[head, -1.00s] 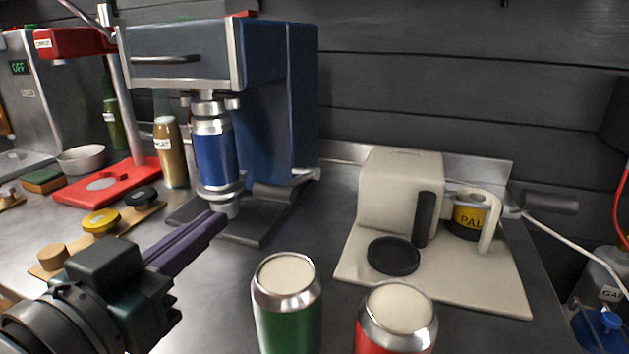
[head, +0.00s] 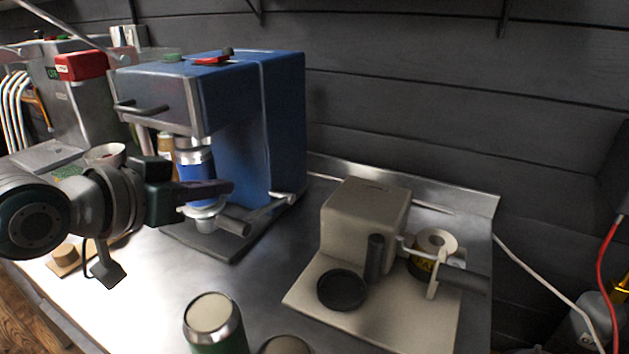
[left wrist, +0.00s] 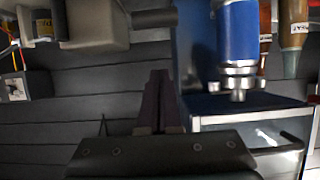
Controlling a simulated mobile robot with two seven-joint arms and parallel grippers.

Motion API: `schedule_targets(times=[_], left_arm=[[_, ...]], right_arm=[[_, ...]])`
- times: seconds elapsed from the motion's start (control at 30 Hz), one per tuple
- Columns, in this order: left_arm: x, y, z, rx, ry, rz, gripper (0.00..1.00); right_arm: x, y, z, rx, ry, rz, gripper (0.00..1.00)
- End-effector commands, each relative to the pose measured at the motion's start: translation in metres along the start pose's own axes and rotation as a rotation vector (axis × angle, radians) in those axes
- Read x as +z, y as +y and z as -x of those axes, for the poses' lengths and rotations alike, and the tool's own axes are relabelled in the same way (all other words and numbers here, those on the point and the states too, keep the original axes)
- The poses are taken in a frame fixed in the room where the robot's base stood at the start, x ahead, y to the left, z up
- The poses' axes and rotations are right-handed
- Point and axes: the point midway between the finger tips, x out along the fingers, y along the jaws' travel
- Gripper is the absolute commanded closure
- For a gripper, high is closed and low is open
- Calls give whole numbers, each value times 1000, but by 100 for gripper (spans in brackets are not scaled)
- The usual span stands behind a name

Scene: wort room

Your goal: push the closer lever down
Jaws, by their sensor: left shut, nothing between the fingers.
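The blue machine (head: 262,120), which looks like the closer, stands at the back of the steel counter with a blue can (head: 197,166) upright under its head. A lever with a dark grip (head: 235,227) and metal rod sits low at its front right. My left gripper (head: 232,187) is shut and empty, pointing right across the front of the can, just above the grip in the picture. In the left wrist view, upside down, the closed fingertips (left wrist: 159,75) stand apart from the can (left wrist: 238,30) and a dark grip (left wrist: 156,18). My right gripper is not in view.
A beige machine (head: 362,215) with its own dark grip (head: 464,279) stands on a pale base to the right. A green can (head: 213,322) stands at the front. A red-headed device (head: 82,66) is at the left. Bare counter lies between the machines.

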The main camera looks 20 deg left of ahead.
Motion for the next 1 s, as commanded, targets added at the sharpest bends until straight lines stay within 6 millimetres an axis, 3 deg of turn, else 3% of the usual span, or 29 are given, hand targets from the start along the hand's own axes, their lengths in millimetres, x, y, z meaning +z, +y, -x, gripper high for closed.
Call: schedule_targets(times=[0.07, 0.13, 0.33, 0.8, 1.0], left_arm=[[1, 0, -15, 0, 1, 2, 100], [17, 0, -15, 1, -5, 0, 100], [36, 0, -20, 1, -2, 0, 100], [42, 0, -20, 0, -1, -1, 100], [74, 0, -26, 1, -3, -1, 100]], right_arm=[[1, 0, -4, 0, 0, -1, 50], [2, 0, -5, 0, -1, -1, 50], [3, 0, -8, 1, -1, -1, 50], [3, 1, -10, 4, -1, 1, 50], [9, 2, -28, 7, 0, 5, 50]])
